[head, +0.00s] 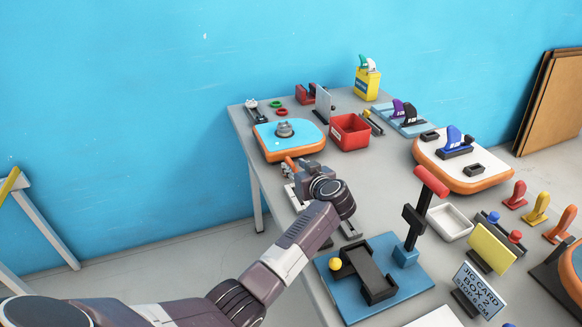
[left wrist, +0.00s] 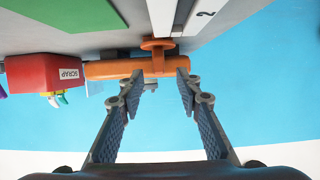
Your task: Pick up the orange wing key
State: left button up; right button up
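An orange piece that looks like the wing key (head: 289,162) lies on the table just in front of the near edge of the blue and orange board. My right gripper is not in view.
The blue-topped board (head: 265,141) with a grey valve lies just behind. A red scrap bin (head: 350,132) stands right of it. A blue jig (head: 335,290) with a red-handled lever (head: 431,181) stands nearer. Red, yellow and orange pieces (head: 560,226) stand at the right.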

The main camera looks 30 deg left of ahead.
aim_at(292, 164)
pick_arm(q)
jog(key=shift+w+a+f, duration=0.15)
jog(key=shift+w+a, duration=0.25)
jog(key=shift+a, duration=0.1)
jog(key=x, duration=0.2)
jog(key=shift+w+a+f, duration=0.1)
jog(key=shift+w+f, duration=0.1)
jog(key=shift+f, duration=0.05)
jog(key=shift+w+a+f, duration=0.2)
jog(key=shift+w+a, duration=0.25)
jog(key=shift+a, duration=0.05)
jog(key=c, duration=0.5)
grip_shut()
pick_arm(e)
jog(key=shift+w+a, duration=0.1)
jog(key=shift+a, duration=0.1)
